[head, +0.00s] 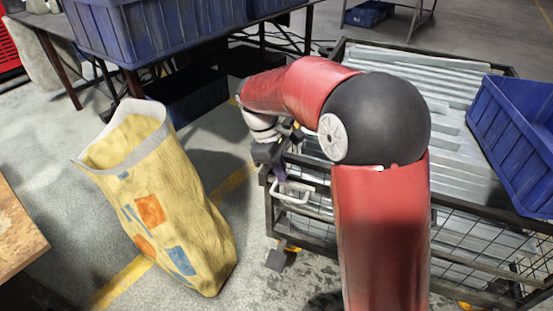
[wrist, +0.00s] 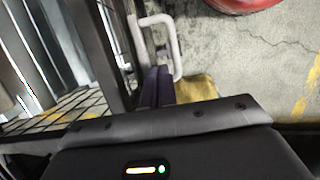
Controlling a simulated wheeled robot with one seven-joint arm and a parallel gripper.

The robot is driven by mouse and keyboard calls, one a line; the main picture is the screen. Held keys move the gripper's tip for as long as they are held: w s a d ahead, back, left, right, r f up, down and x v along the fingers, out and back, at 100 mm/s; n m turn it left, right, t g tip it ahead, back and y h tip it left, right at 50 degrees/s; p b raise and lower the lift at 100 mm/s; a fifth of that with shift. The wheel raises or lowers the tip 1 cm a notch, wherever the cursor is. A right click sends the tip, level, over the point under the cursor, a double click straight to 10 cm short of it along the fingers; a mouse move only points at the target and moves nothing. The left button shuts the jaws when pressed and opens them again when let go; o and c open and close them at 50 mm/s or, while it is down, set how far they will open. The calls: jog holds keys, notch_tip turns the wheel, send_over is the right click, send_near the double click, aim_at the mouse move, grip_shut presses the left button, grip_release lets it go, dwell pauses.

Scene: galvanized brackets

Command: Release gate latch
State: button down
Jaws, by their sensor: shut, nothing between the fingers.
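A pale grey, looped latch handle (head: 292,192) sits at the near left corner of the dark metal mesh cage (head: 330,233). It also shows at the top of the wrist view (wrist: 174,45), beside the dark cage frame (wrist: 95,45). My gripper (head: 284,172) is at the latch, just above the handle in the head view. In the wrist view my dark fingers (wrist: 157,86) are together, with nothing seen between them. They overlap the lower end of the handle; I cannot tell whether they touch it. My arm hides part of the cage's front.
Long galvanized brackets (head: 455,103) fill the cage, and a blue crate (head: 515,135) rests on its right side. A yellow printed sack (head: 165,200) stands on the floor to the left. A table with blue bins (head: 160,30) is behind. Floor between sack and cage is clear.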

aim_at(298, 185)
jog(key=d+f, duration=0.1)
jog(key=s+d+f, duration=0.1)
jog(key=d+f, duration=0.1)
jog(key=shift+s+d+b, duration=0.2)
jog(key=shift+s+b, duration=0.15)
jog(key=shift+s+d+f, duration=0.1)
jog(key=shift+s+d, duration=0.05)
jog(key=shift+d, duration=0.25)
